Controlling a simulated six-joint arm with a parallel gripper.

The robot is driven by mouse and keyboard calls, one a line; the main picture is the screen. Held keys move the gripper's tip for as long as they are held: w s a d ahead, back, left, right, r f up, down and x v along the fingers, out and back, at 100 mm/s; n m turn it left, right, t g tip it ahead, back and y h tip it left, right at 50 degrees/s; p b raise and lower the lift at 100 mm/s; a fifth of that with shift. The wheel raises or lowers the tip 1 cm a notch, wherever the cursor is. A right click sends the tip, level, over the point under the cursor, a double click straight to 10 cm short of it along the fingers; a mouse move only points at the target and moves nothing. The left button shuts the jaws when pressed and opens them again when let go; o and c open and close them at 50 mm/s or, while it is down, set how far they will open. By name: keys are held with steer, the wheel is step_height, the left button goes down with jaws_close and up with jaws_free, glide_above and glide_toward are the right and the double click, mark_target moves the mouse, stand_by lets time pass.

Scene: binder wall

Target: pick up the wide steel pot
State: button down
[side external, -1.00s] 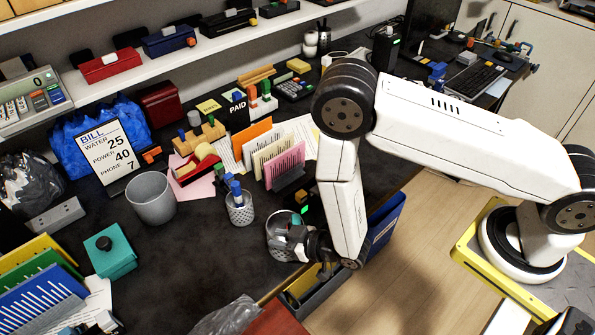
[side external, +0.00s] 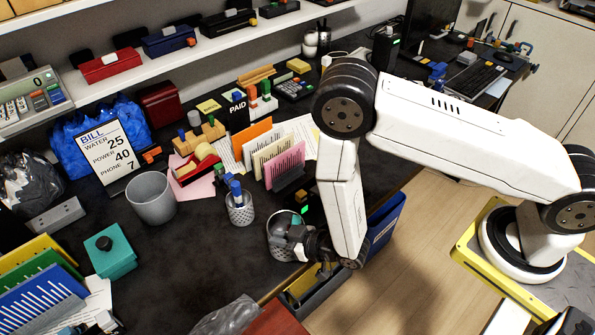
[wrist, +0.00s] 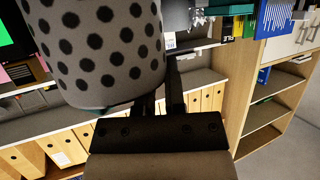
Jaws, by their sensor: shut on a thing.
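The wide steel pot (side external: 278,248) is a grey cylinder with rows of round holes. It stands near the front edge of the dark desk, and the side view does not show clearly whether it touches the desk. My gripper (side external: 297,234) is shut on its rim side, on the right. In the wrist view the pot (wrist: 98,50) fills the upper left, close to the dark fingers (wrist: 165,95). The fingertips are partly hidden by the pot.
A narrower mesh cup (side external: 239,208) with blue-topped items stands to the left. Behind are a letter sorter (side external: 272,160) and a dark stand. A grey bin (side external: 152,198) and teal box (side external: 110,255) stand further left. An open drawer (side external: 318,290) lies below the desk edge.

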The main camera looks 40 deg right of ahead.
steer(key=shift+s+d, duration=0.15)
steer(key=shift+d, duration=0.05)
stand_by(0.7)
step_height(320, 180, up, 10)
steer(key=shift+a, duration=0.15)
stand_by(0.7)
stand_by(0.6)
